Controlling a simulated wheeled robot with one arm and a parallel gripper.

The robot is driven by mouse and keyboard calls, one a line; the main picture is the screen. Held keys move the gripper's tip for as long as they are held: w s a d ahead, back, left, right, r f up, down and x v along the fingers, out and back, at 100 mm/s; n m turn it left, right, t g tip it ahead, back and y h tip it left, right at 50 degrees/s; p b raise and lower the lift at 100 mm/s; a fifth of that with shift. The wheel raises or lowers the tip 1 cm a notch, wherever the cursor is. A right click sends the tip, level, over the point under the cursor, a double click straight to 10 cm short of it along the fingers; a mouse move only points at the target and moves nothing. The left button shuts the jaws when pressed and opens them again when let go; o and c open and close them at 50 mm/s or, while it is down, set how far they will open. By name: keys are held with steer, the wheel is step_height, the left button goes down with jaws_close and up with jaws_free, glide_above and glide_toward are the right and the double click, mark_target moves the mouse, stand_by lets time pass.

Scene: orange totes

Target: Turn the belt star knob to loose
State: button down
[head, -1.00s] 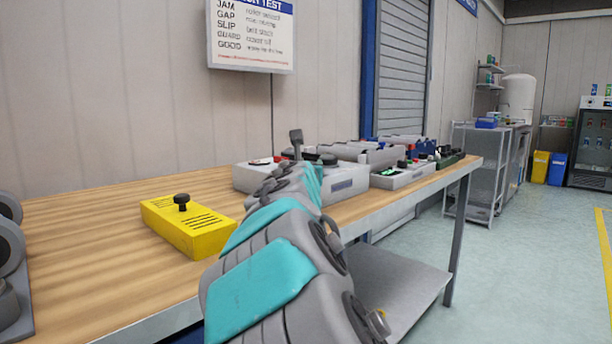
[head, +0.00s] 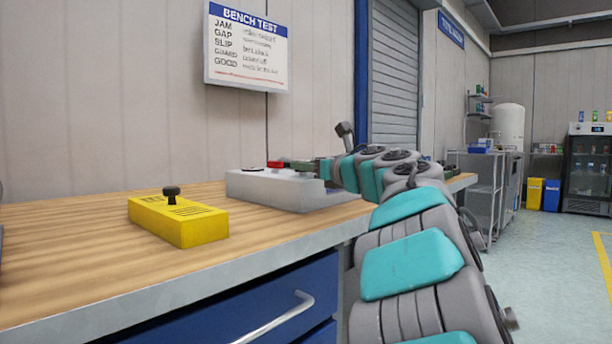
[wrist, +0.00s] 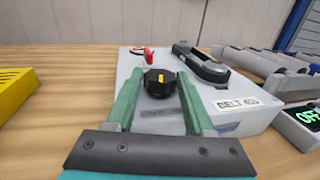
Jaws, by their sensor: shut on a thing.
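There, the knob is hidden behind the fingers or too small to tell.
A red part (wrist: 147,53) and a dark oval part (wrist: 200,62) are on the unit behind the knob. A yellow box (head: 180,220) with a black knob is on the wooden bench (head: 70,250) at left. More grey units stand to the right.

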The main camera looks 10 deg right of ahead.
steer(key=shift+w+d+r+n+g+y, duration=0.15)
steer(key=shift+n+g+y, duration=0.3)
steer(key=shift+n+y, duration=0.35)
steer(key=shift+s+d+f+n+g+y, duration=0.1)
steer(key=shift+n+g+y, duration=0.4)
steer(key=shift+y, duration=0.5)
steer(key=shift+w, duration=0.1)
steer(key=shift+c, duration=1.4)
jaws_free()
steer(key=v, duration=0.7)
steer(key=shift+s+d+b, duration=0.25)
steer(key=shift+d+b, duration=0.1)
